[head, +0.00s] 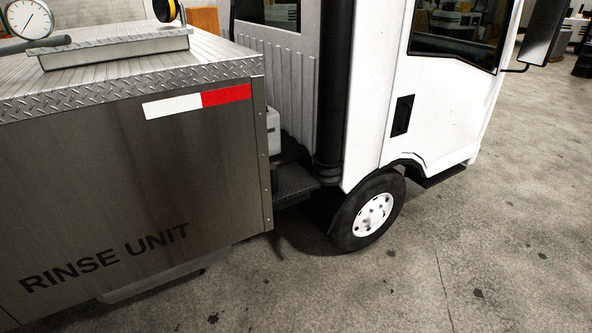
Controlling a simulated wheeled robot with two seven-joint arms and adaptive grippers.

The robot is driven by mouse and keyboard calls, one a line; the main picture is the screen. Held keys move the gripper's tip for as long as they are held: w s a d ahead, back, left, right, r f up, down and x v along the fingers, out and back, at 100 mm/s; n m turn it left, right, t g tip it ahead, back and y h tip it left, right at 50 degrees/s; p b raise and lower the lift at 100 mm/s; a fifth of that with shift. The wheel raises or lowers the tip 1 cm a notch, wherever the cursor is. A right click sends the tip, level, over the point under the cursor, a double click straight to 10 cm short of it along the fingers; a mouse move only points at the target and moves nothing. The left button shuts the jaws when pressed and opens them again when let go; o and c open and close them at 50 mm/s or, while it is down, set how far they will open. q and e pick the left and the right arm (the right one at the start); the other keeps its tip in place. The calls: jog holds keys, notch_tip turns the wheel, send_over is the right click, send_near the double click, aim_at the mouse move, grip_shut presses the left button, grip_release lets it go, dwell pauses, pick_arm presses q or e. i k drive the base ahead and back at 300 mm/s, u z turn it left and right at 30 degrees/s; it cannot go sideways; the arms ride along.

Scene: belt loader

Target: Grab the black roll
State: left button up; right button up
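A round black thing with a yellow band (167,10) shows at the top edge, standing on the metal tray or lid on the rinse unit (130,170). It is cut off by the picture's edge, and I cannot tell whether it is the black roll. No other thing that is clearly a black roll shows. Neither of my grippers is in view.
A round gauge (28,18) and a dark grey handle or hose lie on the unit's top at the far left. A white truck cab (440,110) with a front wheel (370,212) stands to the right. The concrete floor (480,260) at the lower right is free.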

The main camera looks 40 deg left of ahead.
aim_at(273, 168)
jog(key=u, duration=0.25)
jog(key=i, duration=1)
jog(key=u, duration=1.25)
jog(key=i, duration=0.8)
jog(key=u, duration=0.8)
